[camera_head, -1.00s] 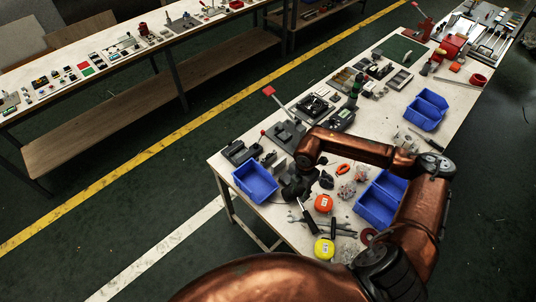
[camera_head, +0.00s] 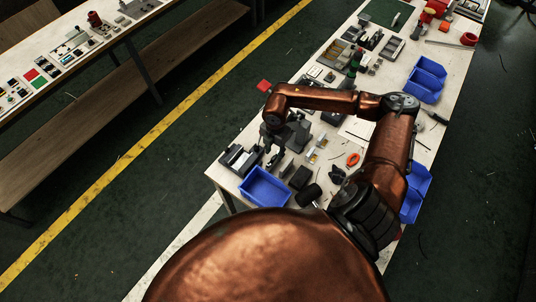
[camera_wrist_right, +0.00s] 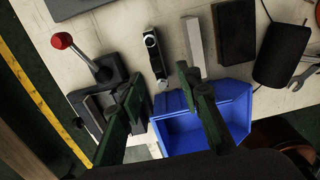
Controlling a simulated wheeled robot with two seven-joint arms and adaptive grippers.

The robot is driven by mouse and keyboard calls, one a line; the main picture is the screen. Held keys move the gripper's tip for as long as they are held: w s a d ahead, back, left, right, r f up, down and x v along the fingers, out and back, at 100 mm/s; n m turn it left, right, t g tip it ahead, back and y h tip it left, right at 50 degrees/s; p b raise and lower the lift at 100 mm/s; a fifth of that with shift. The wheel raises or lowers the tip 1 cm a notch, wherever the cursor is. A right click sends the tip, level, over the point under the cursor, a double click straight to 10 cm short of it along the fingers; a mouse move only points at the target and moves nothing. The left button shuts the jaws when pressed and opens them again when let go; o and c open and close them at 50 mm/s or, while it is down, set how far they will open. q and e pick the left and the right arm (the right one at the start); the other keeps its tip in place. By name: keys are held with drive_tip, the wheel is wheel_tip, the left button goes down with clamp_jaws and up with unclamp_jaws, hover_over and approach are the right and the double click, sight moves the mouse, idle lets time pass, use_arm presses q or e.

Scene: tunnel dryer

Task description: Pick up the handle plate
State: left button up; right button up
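My right gripper (camera_head: 272,150) hangs above the table behind the near blue bin, pointing down. In the right wrist view its two dark green fingers (camera_wrist_right: 160,76) are spread apart with nothing held between them. A narrow dark plate-like part with silver round ends (camera_wrist_right: 154,55) lies on the table just beyond and between the fingertips. It looks like the handle plate, but I cannot be sure. Its near end lies close to the blue bin. In the head view my arm and gripper hide this part. My left gripper is not in view.
A red-knobbed lever on a dark base (camera_wrist_right: 106,70) stands left of the fingers. A grey bar (camera_wrist_right: 194,42) and a black block (camera_wrist_right: 234,32) lie to the right. The blue bin (camera_wrist_right: 204,140) sits close in front. More blue bins (camera_head: 427,80) stand farther right.

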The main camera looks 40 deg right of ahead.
sight(274, 157)
wheel_tip(274, 157, down, 3)
drive_tip(key=shift+d+r, duration=0.1)
drive_tip(key=shift+r, duration=0.1)
drive_tip(key=shift+w+f, duration=0.1)
drive_tip(key=shift+f, duration=0.25)
wheel_tip(274, 157, down, 4)
drive_tip(key=shift+w+f, duration=0.1)
drive_tip(key=shift+w, duration=0.05)
drive_tip(key=c, duration=0.6)
clamp_jaws()
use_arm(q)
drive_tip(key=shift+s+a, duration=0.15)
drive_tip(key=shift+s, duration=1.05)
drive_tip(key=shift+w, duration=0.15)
